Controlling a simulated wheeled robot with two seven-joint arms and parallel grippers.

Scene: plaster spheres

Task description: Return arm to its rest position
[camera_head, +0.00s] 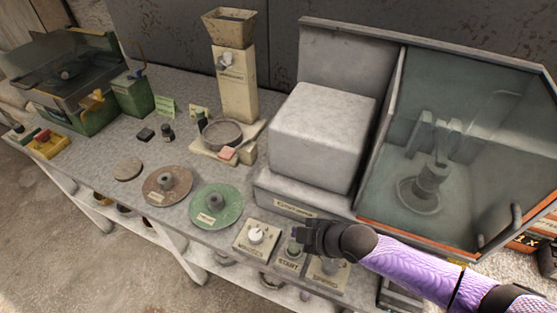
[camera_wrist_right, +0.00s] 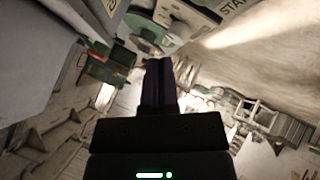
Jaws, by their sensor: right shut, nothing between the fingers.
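My right gripper (camera_head: 312,238) comes in from the lower right on a purple arm in the head view. It is shut and empty, close above the control panels at the table's front edge, near the START panel (camera_head: 288,262). In the right wrist view the two dark fingers (camera_wrist_right: 158,88) lie together with nothing between them. Part of the START panel shows at the top of the wrist view (camera_wrist_right: 228,8). Whether the gripper touches the panel cannot be told. My left gripper is not in view.
A grey machine with a glass-fronted cabinet (camera_head: 440,150) stands right behind the gripper. A panel with a white knob (camera_head: 255,237) is to its left. Green (camera_head: 216,206) and brown (camera_head: 167,191) discs and a hopper stand (camera_head: 236,85) are farther left. Open floor lies in front.

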